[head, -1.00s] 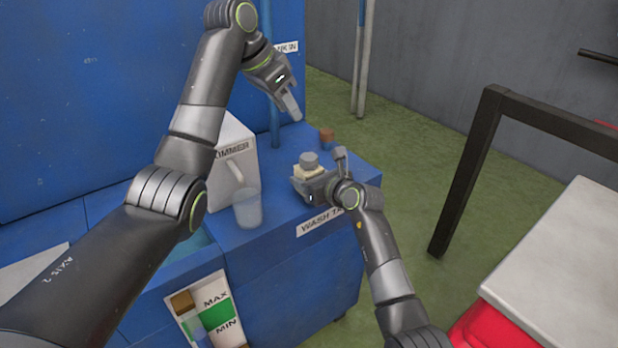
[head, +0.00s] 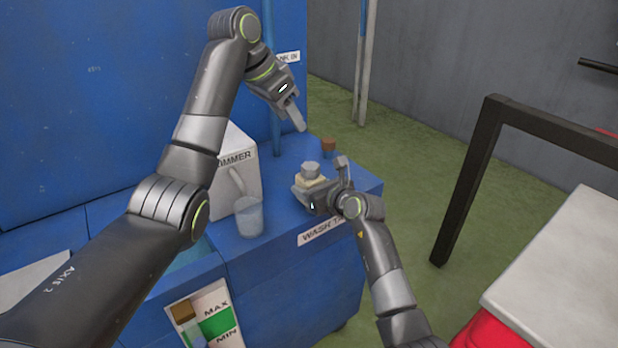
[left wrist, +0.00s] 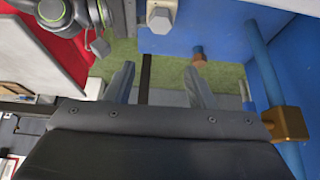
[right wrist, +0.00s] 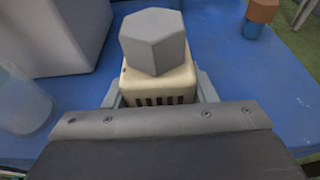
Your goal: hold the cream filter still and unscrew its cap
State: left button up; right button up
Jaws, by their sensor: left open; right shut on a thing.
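The cream filter (right wrist: 160,88) stands on the blue wash tank top, with slots in its side and a grey hexagonal cap (right wrist: 155,40) on it. In the head view the cap (head: 311,170) shows above the filter (head: 312,185). My right gripper (head: 322,190) is shut on the cream filter, with a finger on each side in the right wrist view (right wrist: 157,92). My left gripper (head: 297,117) is open and empty, above and behind the filter, apart from the cap. In the left wrist view its fingers (left wrist: 160,85) are spread, and the cap (left wrist: 161,17) is at the top.
A white box (head: 238,165) and a clear cup (head: 249,217) stand left of the filter. A small brown-topped fitting (head: 328,146) stands behind it. A blue pipe (head: 269,90) rises at the back. A black frame (head: 475,160) and pale table (head: 560,270) are at right.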

aim_at(310, 165)
pick_arm(q)
jog(key=shift+o, duration=1.1)
jog(key=shift+s+d+f+n, duration=0.1)
jog(key=shift+d+f+n, duration=0.1)
jog(key=shift+d+n, duration=0.1)
jog(key=w+d+f+n+y, duration=0.1)
jog(key=f, duration=0.3)
jog(key=w+d+f+n, duration=0.1)
jog(key=f+n, duration=0.1)
jog(key=f, duration=0.2)
jog(key=w+d+f+n+y, duration=0.1)
jog(key=d+f+n, duration=0.1)
jog(key=f, duration=0.2)
jog(key=shift+f+t+y, duration=0.3)
jog(key=shift+f, duration=0.1)
jog(key=c, duration=1.1)
jog(key=shift+n, duration=0.3)
